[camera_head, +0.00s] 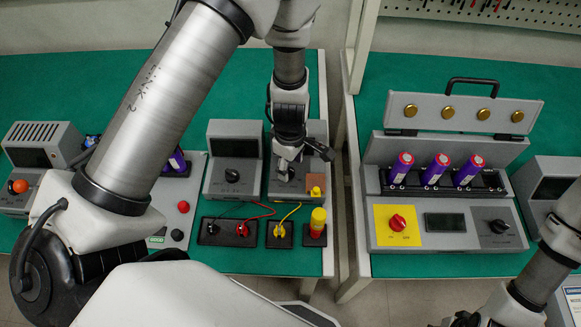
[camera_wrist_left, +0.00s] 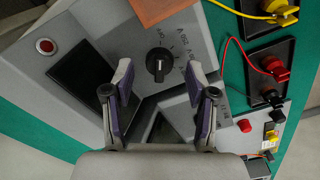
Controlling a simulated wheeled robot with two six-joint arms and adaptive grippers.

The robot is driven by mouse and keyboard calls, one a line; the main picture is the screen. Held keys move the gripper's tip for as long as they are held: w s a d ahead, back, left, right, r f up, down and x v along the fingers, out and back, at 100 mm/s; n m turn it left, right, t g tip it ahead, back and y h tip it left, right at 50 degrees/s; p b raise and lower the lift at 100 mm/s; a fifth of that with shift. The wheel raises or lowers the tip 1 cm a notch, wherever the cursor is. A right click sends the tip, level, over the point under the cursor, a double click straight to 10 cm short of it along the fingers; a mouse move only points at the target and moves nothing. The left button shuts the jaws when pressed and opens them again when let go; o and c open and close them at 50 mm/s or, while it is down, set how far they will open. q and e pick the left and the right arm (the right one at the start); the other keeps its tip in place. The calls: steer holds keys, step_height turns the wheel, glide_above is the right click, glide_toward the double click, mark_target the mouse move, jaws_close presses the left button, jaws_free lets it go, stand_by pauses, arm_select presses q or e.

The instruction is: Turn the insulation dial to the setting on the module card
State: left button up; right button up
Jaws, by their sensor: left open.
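The insulation dial (camera_wrist_left: 159,65) is a round black knob with a pale line on a grey tester panel. OFF and voltage marks are printed around it; I cannot tell which end of the line points. My open left gripper (camera_wrist_left: 160,82) shows its two fingers on either side of the dial in the wrist view, apart from it. In the head view, my left gripper (camera_head: 287,165) is over the tester (camera_head: 305,135) and hides the dial. My right gripper (camera_head: 468,319) is partly cut off at the bottom right. I cannot identify a readable module card.
Red, black and yellow leads (camera_head: 284,220) lie in front. On the right bench, an open case (camera_head: 447,120) holds purple cells (camera_head: 435,170).

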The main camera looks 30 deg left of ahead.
arm_select(q)
steer(key=shift+f, duration=0.95)
jaws_close()
steer(key=shift+m, duration=0.3)
steer(key=m+b, duration=0.2)
steer(key=m, duration=0.1)
steer(key=shift+s+f, duration=0.1)
steer(key=shift+s+m+b, duration=0.1)
steer(key=shift+m+b, duration=0.8)
steer(key=shift+m, duration=1.2)
